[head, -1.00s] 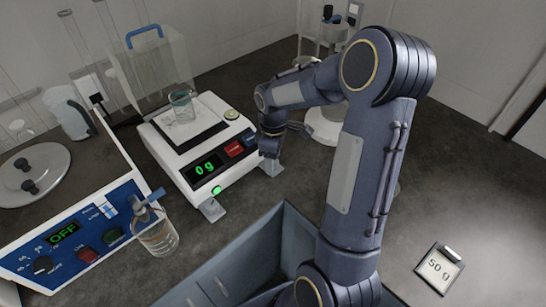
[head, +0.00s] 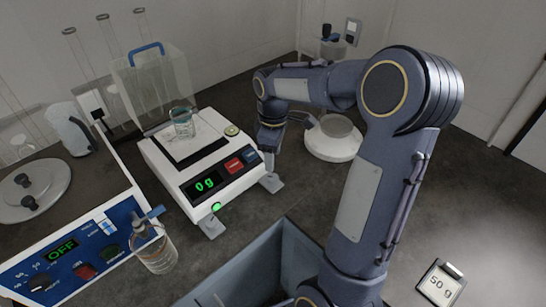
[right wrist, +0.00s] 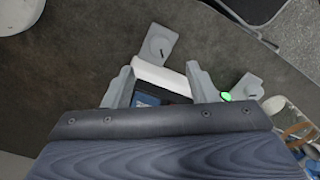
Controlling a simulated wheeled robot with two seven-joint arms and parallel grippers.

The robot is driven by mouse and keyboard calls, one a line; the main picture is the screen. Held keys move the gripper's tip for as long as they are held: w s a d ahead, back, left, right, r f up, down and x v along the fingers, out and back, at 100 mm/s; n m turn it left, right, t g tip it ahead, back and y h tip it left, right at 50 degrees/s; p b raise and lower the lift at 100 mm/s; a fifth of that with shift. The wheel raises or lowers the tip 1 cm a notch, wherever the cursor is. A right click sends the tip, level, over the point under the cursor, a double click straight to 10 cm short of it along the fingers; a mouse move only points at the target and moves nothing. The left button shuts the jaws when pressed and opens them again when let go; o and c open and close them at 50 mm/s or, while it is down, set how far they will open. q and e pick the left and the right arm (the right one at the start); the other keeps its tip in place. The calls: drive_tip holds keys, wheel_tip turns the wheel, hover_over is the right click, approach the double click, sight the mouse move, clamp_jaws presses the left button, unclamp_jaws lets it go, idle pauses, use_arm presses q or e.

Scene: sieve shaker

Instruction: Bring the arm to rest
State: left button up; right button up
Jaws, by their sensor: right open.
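My right arm reaches over the bench in the head view. Its gripper (head: 270,150) hangs beside the right front corner of the white balance (head: 165,168). In the right wrist view the two grey fingers of this gripper (right wrist: 160,85) stand apart, with the balance's corner (right wrist: 162,76) and a blue button showing between them. Nothing is held. Whether the fingers touch the balance I cannot tell. My left gripper is not in view.
A glass beaker (head: 183,124) stands on the balance, which reads 0 g. A white round-based device (head: 333,146) stands behind the arm.

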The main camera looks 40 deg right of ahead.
idle(0.3)
drive_tip(key=s+a+r+m+t+y, duration=0.3)
drive_tip(key=s+a+m, duration=0.6)
drive_tip(key=s+a, duration=0.5)
drive_tip(key=s+r+t, duration=0.1)
drive_tip(key=s+t, duration=0.1)
drive_tip(key=s, duration=0.2)
drive_tip(key=shift+s+a+r+t, duration=0.2)
drive_tip(key=shift+s+a+t, duration=0.05)
drive_tip(key=shift+a+t, duration=0.15)
